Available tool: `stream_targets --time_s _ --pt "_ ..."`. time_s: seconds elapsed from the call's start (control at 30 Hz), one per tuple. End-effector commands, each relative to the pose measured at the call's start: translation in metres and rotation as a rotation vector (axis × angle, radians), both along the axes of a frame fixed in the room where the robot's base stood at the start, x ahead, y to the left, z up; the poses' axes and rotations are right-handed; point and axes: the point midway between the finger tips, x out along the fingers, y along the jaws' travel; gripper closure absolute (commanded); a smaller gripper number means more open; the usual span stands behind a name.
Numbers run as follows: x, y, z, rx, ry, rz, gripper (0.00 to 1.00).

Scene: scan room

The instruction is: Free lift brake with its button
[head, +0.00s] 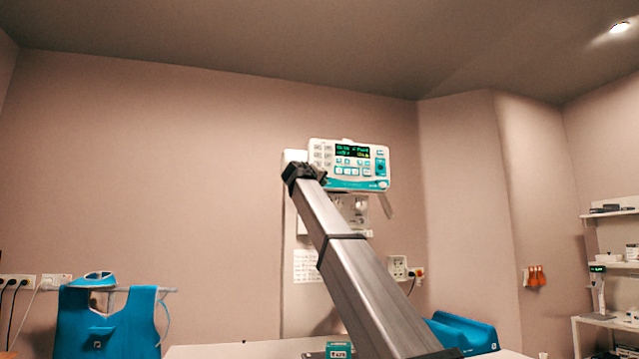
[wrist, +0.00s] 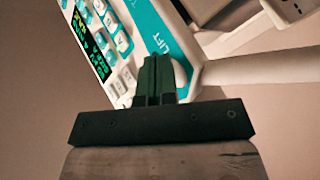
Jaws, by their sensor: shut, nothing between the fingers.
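The control unit (head: 350,153) is a white and teal box with a lit green display and rows of buttons, high on the back wall. In the wrist view its front (wrist: 108,30) fills the upper left, tilted, with a teal strip (wrist: 150,22) lettered "LIFT". My gripper (wrist: 155,58) is shut and empty, its dark fingertips over the lower end of that strip, just by the lettering. I cannot tell whether they touch the panel. The fingers hide whatever lies behind them, so the lift brake button cannot be made out. In the head view my gripper (head: 320,175) overlaps the unit's lower left corner.
A pale rail or arm (wrist: 255,68) runs right of the unit in the wrist view. A teal vest (head: 108,325) hangs at left, a blue cushion (head: 462,332) lies at lower right, and shelves (head: 612,213) stand far right. The wall around the unit is mostly bare.

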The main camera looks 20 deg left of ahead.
Motion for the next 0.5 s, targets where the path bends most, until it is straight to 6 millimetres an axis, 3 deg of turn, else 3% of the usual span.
stream_targets --time_s 0.5 --pt "0.0045 0.0027 0.0001 0.000 0.000 0.000 1.00"
